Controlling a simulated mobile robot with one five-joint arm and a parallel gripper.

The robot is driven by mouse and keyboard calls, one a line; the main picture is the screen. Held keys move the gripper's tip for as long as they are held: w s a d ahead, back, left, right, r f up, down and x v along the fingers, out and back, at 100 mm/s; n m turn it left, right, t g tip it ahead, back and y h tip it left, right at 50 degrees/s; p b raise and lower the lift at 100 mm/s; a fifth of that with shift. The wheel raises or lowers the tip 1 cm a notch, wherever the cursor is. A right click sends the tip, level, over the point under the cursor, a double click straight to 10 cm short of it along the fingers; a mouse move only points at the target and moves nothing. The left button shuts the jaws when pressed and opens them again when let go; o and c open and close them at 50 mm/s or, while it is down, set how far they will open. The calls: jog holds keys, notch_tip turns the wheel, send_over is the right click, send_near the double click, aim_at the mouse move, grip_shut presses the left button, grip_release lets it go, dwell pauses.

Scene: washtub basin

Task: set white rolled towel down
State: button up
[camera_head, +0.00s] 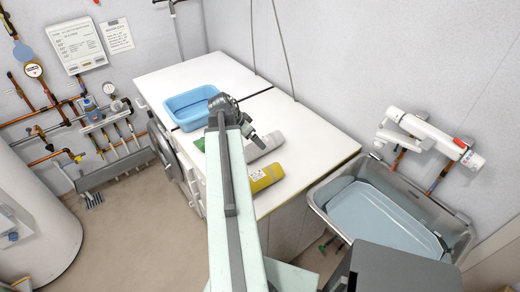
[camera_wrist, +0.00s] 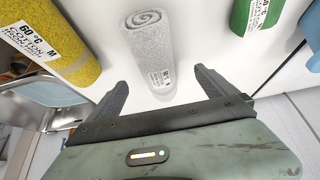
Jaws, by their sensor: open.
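The white rolled towel (camera_head: 264,146) lies on the white worktop, beside the yellow rolled towel (camera_head: 267,178). In the wrist view the white rolled towel (camera_wrist: 150,48) shows its spiral end at the far side and a small printed label at its near end. My gripper (camera_head: 256,139) is over the worktop at this towel. In the wrist view my gripper (camera_wrist: 161,79) is open, with one finger on each side of the towel's near end and a visible gap to each. The exact height of the fingers above the worktop is hard to tell.
A yellow rolled towel (camera_wrist: 48,42) is at the left and a green one (camera_wrist: 254,14) at the right in the wrist view. A blue tub (camera_head: 190,112) stands farther back on the worktop (camera_head: 318,140). A grey washtub basin (camera_head: 329,188) is at the right.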

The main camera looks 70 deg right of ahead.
jog(key=shift+s+d, duration=0.2)
jog(key=shift+s, duration=0.25)
jog(key=shift+b+x, duration=1.15)
jog(key=shift+x, duration=0.05)
jog(key=shift+f, duration=0.2)
jog(key=b+x, duration=0.4)
jog(key=x, duration=0.1)
jog(key=shift+w+f+b, duration=0.15)
jog(key=shift+w+b, duration=0.05)
jog(key=shift+b, duration=0.15)
jog(key=shift+d, duration=0.15)
jog(key=shift+c, duration=0.4)
jog(key=shift+r, duration=0.2)
jog(key=c, duration=1.7)
notch_tip(320, 180, up, 10)
jog(key=p, duration=1)
jog(key=shift+s+r+p, duration=0.1)
jog(key=shift+r+p, duration=0.05)
jog(key=shift+p, duration=0.15)
jog(key=shift+f+b, duration=0.3)
jog(key=shift+f, duration=0.05)
